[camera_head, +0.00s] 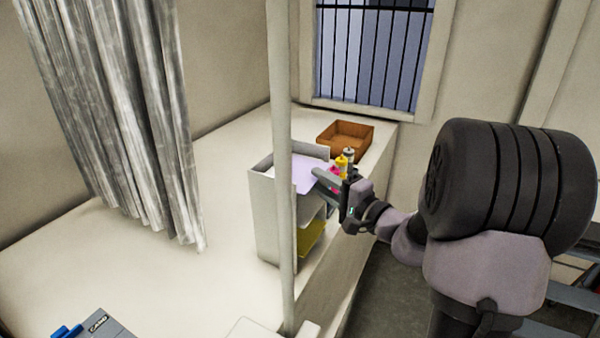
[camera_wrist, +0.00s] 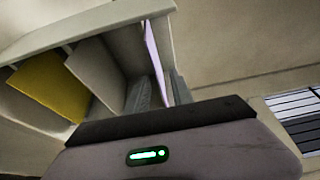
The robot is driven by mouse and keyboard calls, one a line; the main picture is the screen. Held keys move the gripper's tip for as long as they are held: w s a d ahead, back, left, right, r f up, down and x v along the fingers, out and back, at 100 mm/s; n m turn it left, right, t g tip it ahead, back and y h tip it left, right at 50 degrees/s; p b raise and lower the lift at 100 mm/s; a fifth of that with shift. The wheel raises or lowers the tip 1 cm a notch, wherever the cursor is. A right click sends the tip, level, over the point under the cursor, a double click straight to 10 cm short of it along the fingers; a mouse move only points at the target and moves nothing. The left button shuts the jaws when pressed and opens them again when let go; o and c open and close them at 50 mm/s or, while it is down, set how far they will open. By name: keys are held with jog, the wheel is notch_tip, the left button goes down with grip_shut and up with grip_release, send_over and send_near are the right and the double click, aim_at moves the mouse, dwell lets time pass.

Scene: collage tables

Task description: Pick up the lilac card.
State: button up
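In the wrist view the lilac card (camera_wrist: 157,58) is seen almost edge-on, running down between my fingers. My gripper (camera_head: 325,180) is at the right side of the card. Its fingers look apart, one on each side of the card; in the wrist view a gap shows between the card and the left finger of my gripper (camera_wrist: 163,92).
A yellow bottle (camera_head: 341,165), a grey-topped bottle (camera_head: 348,156) and something pink (camera_head: 335,184) stand just behind my gripper. A brown tray (camera_head: 345,138) is farther back. A pole (camera_head: 280,100) crosses in front.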

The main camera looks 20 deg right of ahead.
aim_at(311, 176)
jog(key=x, duration=0.3)
jog(key=shift+w+a+f, duration=0.1)
jog(key=shift+w+a, duration=0.05)
jog(key=shift+w, duration=0.2)
jog(key=shift+s, duration=0.1)
jog(key=shift+c, duration=0.2)
grip_shut()
